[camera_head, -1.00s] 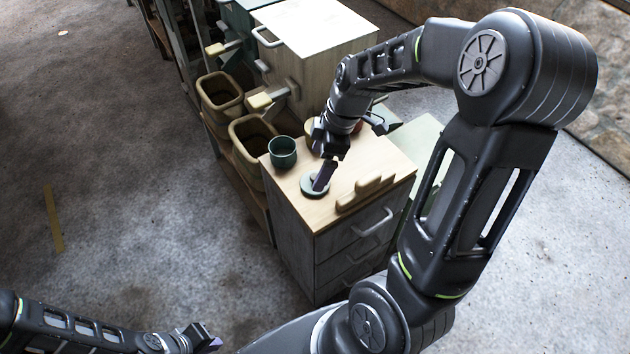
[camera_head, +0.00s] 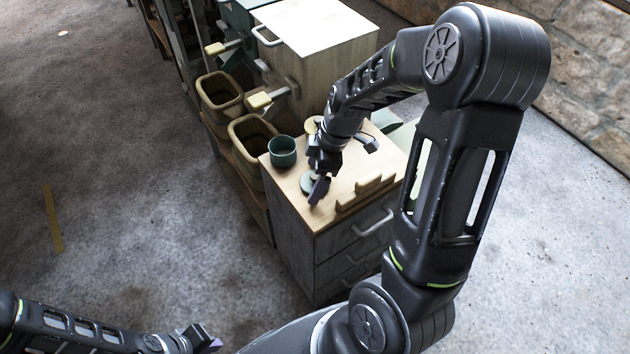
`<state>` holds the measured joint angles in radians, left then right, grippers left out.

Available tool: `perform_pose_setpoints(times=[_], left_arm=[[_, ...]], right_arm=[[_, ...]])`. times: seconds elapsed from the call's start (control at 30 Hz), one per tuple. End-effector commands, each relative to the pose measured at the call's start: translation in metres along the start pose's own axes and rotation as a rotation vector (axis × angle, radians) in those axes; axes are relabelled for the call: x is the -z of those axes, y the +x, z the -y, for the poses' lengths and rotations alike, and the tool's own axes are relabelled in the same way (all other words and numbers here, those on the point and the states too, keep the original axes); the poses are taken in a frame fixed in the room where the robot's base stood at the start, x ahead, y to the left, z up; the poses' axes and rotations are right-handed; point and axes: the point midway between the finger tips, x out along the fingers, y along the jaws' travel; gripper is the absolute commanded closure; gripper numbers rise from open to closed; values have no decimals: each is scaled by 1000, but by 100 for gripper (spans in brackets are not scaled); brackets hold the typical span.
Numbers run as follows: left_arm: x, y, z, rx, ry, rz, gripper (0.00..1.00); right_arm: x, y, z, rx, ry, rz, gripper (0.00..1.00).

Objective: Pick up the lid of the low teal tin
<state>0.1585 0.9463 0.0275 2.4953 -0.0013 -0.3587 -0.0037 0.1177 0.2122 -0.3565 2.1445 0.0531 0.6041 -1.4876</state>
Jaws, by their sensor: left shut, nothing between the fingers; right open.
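A teal cup-like tin (camera_head: 283,151) stands open on the wooden top of the grey drawer cabinet, near its left edge. A flat pale-teal disc (camera_head: 306,186), which looks like a lid, lies on the top just in front of the tin. My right gripper (camera_head: 319,190) points down at the disc's right side and hides part of it. The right gripper is open, and I cannot tell whether its fingers touch the disc. My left gripper (camera_head: 208,342) is shut and empty, low at the bottom of the view, far from the cabinet.
A wooden block-like piece (camera_head: 366,190) lies on the cabinet top's front right. A yellowish round thing (camera_head: 312,125) is partly hidden behind my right wrist. Two olive bins (camera_head: 253,141) stand to the left. A taller white-topped cabinet (camera_head: 315,30) stands behind.

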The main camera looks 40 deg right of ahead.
Motion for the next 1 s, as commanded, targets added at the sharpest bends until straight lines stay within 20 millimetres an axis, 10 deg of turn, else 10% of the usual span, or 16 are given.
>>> perform_pose_setpoints(times=[0.4,1.0], left_arm=[[0,0,0,0,0,0,100],[0,0,0,0,0,0,100]], right_arm=[[0,0,0,0,0,0,8],[0,0,0,0,0,0,57]])
